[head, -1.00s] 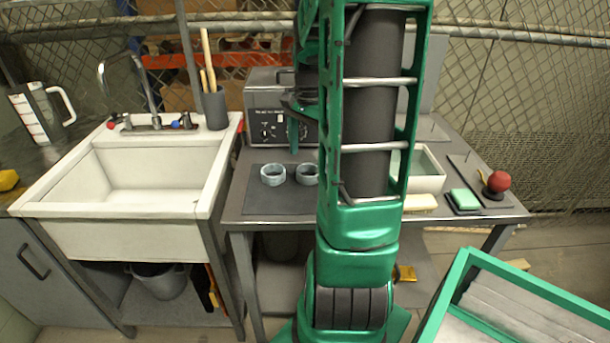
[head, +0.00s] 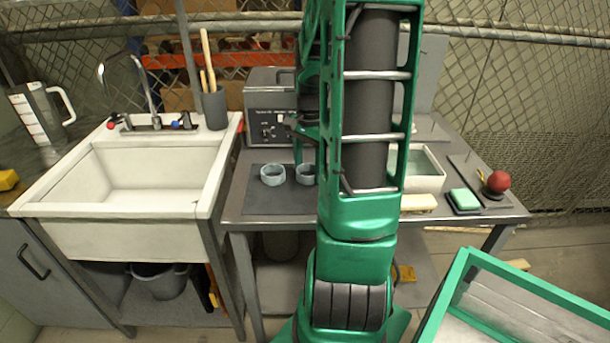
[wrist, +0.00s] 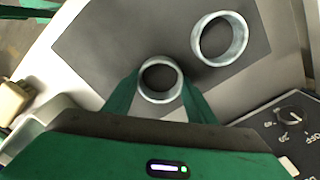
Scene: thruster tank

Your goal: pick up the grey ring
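Two pale blue-grey rings lie on a dark mat (head: 262,202) on the metal bench. The left ring (head: 273,174) is in full view in the head view; the right ring (head: 305,173) is partly hidden by my arm. In the wrist view, one ring (wrist: 160,80) sits between the fingers of my gripper (wrist: 160,96), and the other ring (wrist: 220,38) lies outside them, upper right. By layout, the ring between the fingers is the head view's right one. The fingers are apart, one on each side; I cannot tell whether they touch it.
A control box (head: 268,122) stands behind the mat. A white tray (head: 425,184), a green sponge (head: 464,200) and a red ball (head: 498,181) are to the right. A sink (head: 150,216) is left. A green-framed bin (head: 520,284) is front right.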

